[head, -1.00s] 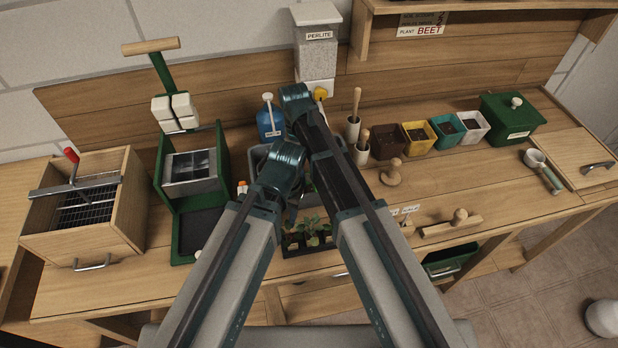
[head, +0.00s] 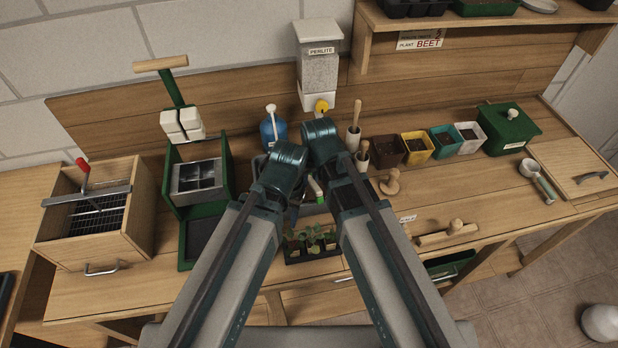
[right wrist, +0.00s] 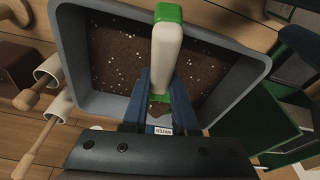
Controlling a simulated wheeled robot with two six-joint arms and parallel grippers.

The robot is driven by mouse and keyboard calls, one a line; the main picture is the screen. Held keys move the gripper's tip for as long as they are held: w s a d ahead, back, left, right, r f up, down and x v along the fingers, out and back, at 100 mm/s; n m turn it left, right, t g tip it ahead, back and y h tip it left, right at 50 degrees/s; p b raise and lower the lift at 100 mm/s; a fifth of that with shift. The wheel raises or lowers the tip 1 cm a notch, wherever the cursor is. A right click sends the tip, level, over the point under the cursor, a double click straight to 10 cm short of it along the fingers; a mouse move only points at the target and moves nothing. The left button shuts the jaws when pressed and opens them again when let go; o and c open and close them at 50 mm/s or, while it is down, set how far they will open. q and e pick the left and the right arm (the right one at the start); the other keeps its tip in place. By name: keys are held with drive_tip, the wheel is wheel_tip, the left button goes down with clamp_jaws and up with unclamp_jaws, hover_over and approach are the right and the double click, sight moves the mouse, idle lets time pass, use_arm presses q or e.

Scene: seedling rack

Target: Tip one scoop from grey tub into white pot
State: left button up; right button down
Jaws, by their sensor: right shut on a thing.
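The grey tub (right wrist: 82,98) holds dark brown mix with white specks in the right wrist view. In the head view my arms mostly cover it. My right gripper (right wrist: 160,112) is shut on a scoop with a white handle (right wrist: 165,60) and green end, over the tub. A little brown mix shows between the fingers; I cannot tell how full the scoop is. The scoop handle (head: 316,188) also shows between my arms in the head view. The white pot (head: 470,147) stands upright at the right end of a row of small pots, with something dark inside. My left gripper is hidden behind its arm.
Yellow (head: 416,151) and teal (head: 444,147) pots stand left of the white pot, and a green lidded box (head: 508,130) right of it. A seedling tray (head: 312,250) is in front.

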sight(311, 179)
drive_tip(key=shift+t+y, duration=0.4)
drive_tip(key=shift+t, duration=0.5)
drive_tip(key=shift+w+p+v, duration=0.15)
drive_tip(key=shift+p+v, duration=0.95)
drive_tip(key=shift+v, duration=0.45)
drive_tip(key=shift+w+p+v, duration=0.15)
drive_tip(key=shift+p+v, duration=0.95)
drive_tip(key=shift+v, duration=0.5)
drive_tip(key=shift+a+r, duration=0.1)
drive_tip(key=c, duration=1.3)
unclamp_jaws()
clamp_jaws()
wheel_tip(311, 179, down, 3)
drive_tip(key=b, duration=0.3)
drive_tip(key=shift+r, duration=0.2)
